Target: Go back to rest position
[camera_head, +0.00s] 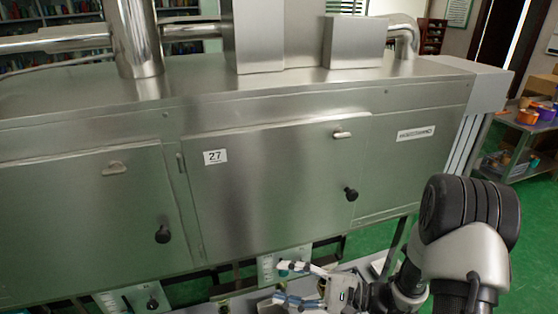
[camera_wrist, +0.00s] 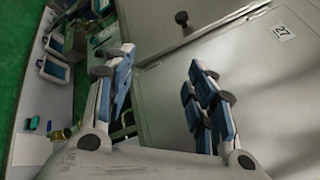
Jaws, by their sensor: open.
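My gripper (camera_head: 283,283) is at the bottom of the head view, in front of the lower part of a large steel machine (camera_head: 270,190). Its two blue-padded fingers are spread apart with nothing between them. In the wrist view my gripper (camera_wrist: 165,95) also shows open and empty. The machine's door with the label 27 (camera_wrist: 283,32) lies beyond the fingers there. The same label 27 (camera_head: 215,157) shows on the middle door in the head view. Both machine doors in the head view look shut.
Black knobs (camera_head: 351,194) stick out from the machine's front. Control panels (camera_head: 284,262) sit below it. A shelf cart with tape rolls (camera_head: 527,117) stands at the right. Green floor (camera_head: 530,220) is open at the right. In the wrist view, devices (camera_wrist: 55,70) lie at the left.

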